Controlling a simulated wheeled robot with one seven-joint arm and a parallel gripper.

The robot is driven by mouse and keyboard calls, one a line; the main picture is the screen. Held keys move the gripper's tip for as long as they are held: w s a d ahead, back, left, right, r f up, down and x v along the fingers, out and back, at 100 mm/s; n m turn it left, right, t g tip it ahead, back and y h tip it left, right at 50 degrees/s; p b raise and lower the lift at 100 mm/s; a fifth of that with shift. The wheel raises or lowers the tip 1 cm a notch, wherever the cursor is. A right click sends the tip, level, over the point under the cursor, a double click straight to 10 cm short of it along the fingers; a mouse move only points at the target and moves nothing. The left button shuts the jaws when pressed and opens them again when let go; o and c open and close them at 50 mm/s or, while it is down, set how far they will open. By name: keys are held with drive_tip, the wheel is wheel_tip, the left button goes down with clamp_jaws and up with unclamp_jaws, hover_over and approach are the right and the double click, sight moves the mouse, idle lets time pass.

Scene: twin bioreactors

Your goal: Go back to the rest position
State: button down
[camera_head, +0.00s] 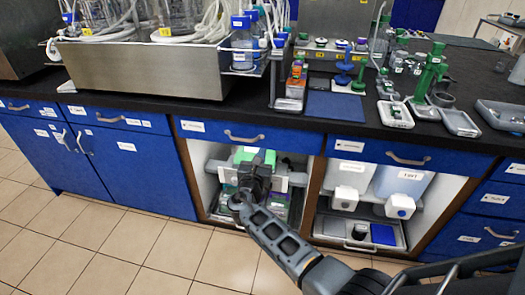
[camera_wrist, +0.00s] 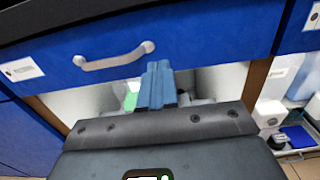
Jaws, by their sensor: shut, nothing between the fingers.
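My gripper (camera_wrist: 156,86) is shut and empty in the wrist view, with its fingers together. Behind the fingers are a blue drawer front with a pale handle (camera_wrist: 114,57) and the open cabinet bay below it. In the head view my arm reaches from the bottom right to the left open bay (camera_head: 200,157). The wrist is in front of this bay and hides part of what is inside. The fingertips are hidden in the head view.
The black bench top (camera_head: 420,130) carries a steel bioreactor base (camera_head: 150,68), bottles, a blue mat (camera_head: 335,106) and green-and-grey stands. The tiled floor (camera_head: 150,255) at left is clear.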

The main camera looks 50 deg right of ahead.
drive_tip(key=v, duration=0.7)
drive_tip(key=shift+f, duration=0.1)
drive_tip(key=s+a+f+m+y, duration=0.4)
drive_tip(key=s+a+f+y, duration=0.25)
drive_tip(key=s+f, duration=0.4)
drive_tip(key=s+a+m+t+y, duration=0.1)
drive_tip(key=s+a+m+y, duration=0.1)
drive_tip(key=s+a, duration=0.35)
drive_tip(key=s+a+m+t+y, duration=0.1)
drive_tip(key=s+a+m+y, duration=0.15)
drive_tip(key=s, duration=0.55)
drive_tip(key=s+a+r+m+t+y, duration=0.1)
drive_tip(key=s+a+r+m+y, duration=0.1)
drive_tip(key=s+a+r+m, duration=0.4)
drive_tip(key=s+a+r+m+t+y, duration=0.15)
drive_tip(key=s+r+m, duration=0.25)
drive_tip(key=s+r, duration=0.45)
wheel_tip(320, 180, up, 11)
drive_tip(key=s+m+t+y, duration=0.1)
drive_tip(key=s+m, duration=0.1)
drive_tip(key=m, duration=0.3)
drive_tip(key=shift+s+d+r, duration=0.15)
drive_tip(key=shift+s+d, duration=0.25)
drive_tip(key=shift+m, duration=0.25)
